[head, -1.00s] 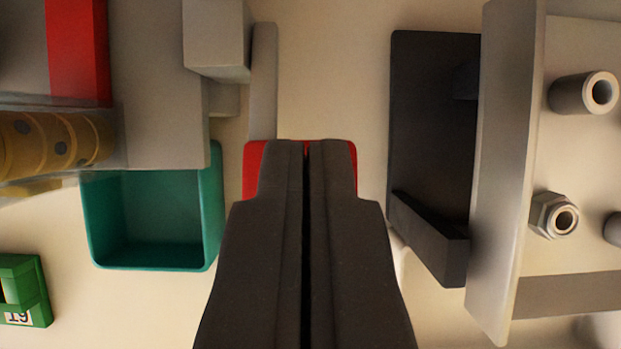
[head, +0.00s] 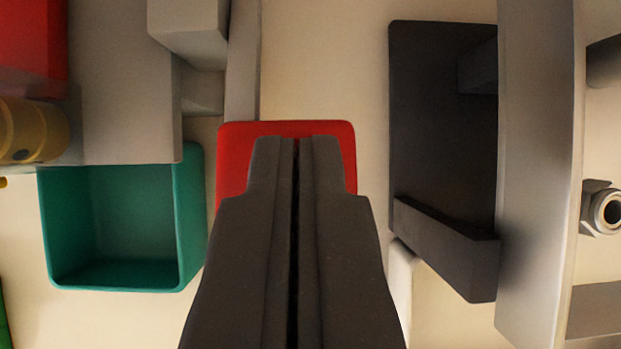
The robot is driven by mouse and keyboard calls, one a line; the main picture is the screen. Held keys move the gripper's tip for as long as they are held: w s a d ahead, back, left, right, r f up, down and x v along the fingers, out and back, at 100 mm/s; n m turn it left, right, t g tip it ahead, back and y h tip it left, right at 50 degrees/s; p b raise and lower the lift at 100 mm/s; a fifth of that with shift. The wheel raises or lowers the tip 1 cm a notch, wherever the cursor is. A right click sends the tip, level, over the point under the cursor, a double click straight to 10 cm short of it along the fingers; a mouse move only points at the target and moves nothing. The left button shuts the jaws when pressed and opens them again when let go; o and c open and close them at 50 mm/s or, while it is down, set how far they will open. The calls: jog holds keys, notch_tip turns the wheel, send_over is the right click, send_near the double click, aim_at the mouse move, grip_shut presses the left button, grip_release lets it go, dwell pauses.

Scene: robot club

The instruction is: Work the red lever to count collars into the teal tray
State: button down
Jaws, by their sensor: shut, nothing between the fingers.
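The red lever's flat paddle (head: 232,150) is at the middle of the view, on the end of a grey bar (head: 242,60). My gripper (head: 297,142) is shut and empty. Its fingertips overlap the red paddle in the picture and hide its middle and lower part; I cannot tell whether they touch it. The teal tray (head: 187,215) is left of my gripper, and the part of its inside that shows is empty. Yellow collars (head: 35,130) lie in a row in a clear channel at the left edge, above the tray.
A grey housing (head: 125,90) stands above the tray, with a red block (head: 30,45) at the top left. On the right are a black bracket (head: 440,130) and a grey upright panel (head: 535,180) with a nut fitting (head: 602,208). Bare pale surface lies between lever and bracket.

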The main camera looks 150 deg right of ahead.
jog(key=f+b, duration=0.1)
jog(key=s+f+t+b, duration=0.1)
jog(key=b, duration=0.1)
jog(key=f+t+b, duration=0.1)
jog(key=b, duration=0.1)
jog(key=shift+s+d+f+y, duration=0.15)
jog(key=shift+s+d+y, duration=0.05)
jog(key=shift+s+y, duration=0.1)
jog(key=shift+r, duration=0.75)
